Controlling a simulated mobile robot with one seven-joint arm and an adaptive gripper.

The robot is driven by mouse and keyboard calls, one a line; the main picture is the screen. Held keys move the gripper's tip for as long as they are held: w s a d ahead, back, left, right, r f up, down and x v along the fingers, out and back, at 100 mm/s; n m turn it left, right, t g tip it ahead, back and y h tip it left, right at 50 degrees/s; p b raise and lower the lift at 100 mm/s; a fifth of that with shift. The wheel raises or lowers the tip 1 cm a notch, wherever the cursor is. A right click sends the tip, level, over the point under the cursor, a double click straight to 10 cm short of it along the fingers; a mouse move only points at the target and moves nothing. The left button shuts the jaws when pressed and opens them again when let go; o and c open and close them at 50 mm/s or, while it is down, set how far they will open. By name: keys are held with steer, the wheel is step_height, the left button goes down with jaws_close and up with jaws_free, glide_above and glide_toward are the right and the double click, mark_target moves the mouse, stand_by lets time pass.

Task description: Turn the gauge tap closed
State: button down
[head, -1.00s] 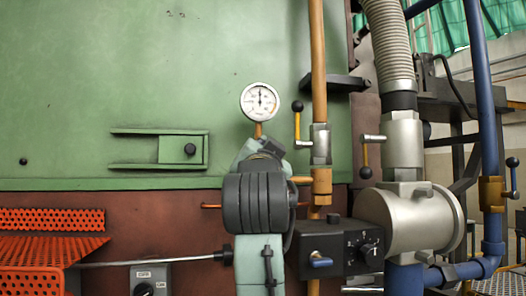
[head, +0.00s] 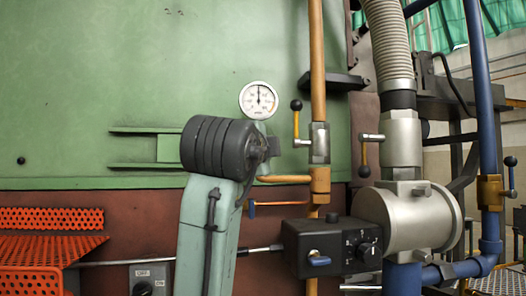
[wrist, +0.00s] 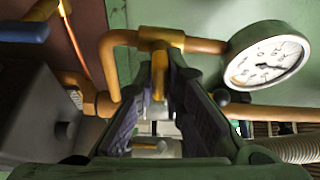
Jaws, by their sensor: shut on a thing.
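The round white pressure gauge (head: 259,100) sits on a brass branch pipe (head: 285,179) in front of the green furnace wall; it also shows at the upper right in the wrist view (wrist: 268,55). In the wrist view the gauge tap (wrist: 158,82) is a small brass piece hanging from the branch pipe, between the two dark fingers. My gripper (wrist: 160,105) is shut on it, one finger on each side. In the head view my wrist and arm hide the tap and most of the gripper, just below the gauge.
A vertical brass pipe (head: 318,60) with a yellow-levered valve (head: 296,122) stands close to the right. A black control box (head: 330,246) with a blue lever is below, beside a silver cylinder (head: 408,220). An orange perforated guard (head: 45,250) is at lower left.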

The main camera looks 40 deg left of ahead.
steer(key=shift+m+g, duration=0.3)
steer(key=shift+m, duration=0.3)
steer(key=shift+f, duration=0.1)
steer(key=c, duration=1.7)
jaws_free()
steer(key=v, duration=1.2)
